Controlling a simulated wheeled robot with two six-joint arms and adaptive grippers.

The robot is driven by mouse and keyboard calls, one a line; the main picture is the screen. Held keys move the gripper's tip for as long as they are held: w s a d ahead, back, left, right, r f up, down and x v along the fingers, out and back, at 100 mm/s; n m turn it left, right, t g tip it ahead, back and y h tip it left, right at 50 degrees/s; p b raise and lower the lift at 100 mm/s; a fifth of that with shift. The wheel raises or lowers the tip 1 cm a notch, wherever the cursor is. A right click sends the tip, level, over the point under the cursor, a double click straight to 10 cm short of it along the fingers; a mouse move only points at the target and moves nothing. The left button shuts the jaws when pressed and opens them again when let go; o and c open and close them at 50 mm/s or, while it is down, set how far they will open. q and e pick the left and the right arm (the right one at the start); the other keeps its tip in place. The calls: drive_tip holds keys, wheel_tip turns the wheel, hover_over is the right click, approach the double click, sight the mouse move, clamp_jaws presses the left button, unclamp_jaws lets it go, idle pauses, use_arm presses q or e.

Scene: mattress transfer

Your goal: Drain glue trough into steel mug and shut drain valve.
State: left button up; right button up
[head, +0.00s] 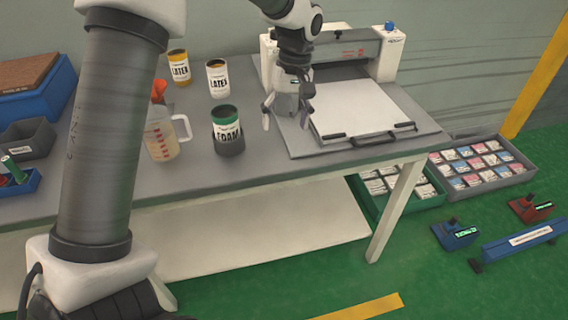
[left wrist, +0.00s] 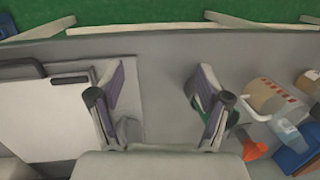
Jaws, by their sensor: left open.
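A grey-white machine (head: 335,57) stands at the back of the table, with a blue knob (head: 389,27) on its right end. A flat white plate (head: 365,105) lies in front of it. I cannot tell which part is the glue trough or its drain valve. I cannot make out a steel mug. My left gripper (head: 286,115) is open and empty, pointing down over the table at the plate's left edge. In the left wrist view its two purple-lined fingers (left wrist: 160,108) stand wide apart, with grey tabletop between them. My right gripper is in neither view.
Blue bins (head: 50,95) are at far left. Trays of packets (head: 480,165) lie on the floor at right. The front table strip is clear.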

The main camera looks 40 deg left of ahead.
use_arm(q)
drive_tip(key=s+d+f+g, duration=0.1)
drive_tip(key=s+f, duration=0.2)
drive_tip(key=f, duration=0.4)
drive_tip(key=shift+d+f, duration=0.15)
drive_tip(key=shift+d, duration=0.25)
drive_tip(key=s+d+f+m+g, duration=0.1)
drive_tip(key=s+d+f+m, duration=0.25)
drive_tip(key=s+f, duration=1.15)
drive_tip(key=s+d+f+m+g, duration=0.15)
drive_tip(key=s+d+f, duration=0.25)
drive_tip(key=s+f, duration=1.05)
drive_tip(key=w+m+t, duration=0.1)
drive_tip(key=t, duration=0.1)
drive_tip(key=w+r+m+t, duration=0.1)
drive_tip(key=w, duration=0.1)
drive_tip(key=w+m+t, duration=0.1)
drive_tip(key=m+t, duration=0.1)
drive_tip(key=shift+w+a+r+t, duration=0.2)
drive_tip(key=shift+w+r+t, duration=0.1)
drive_tip(key=shift+w+t, duration=0.1)
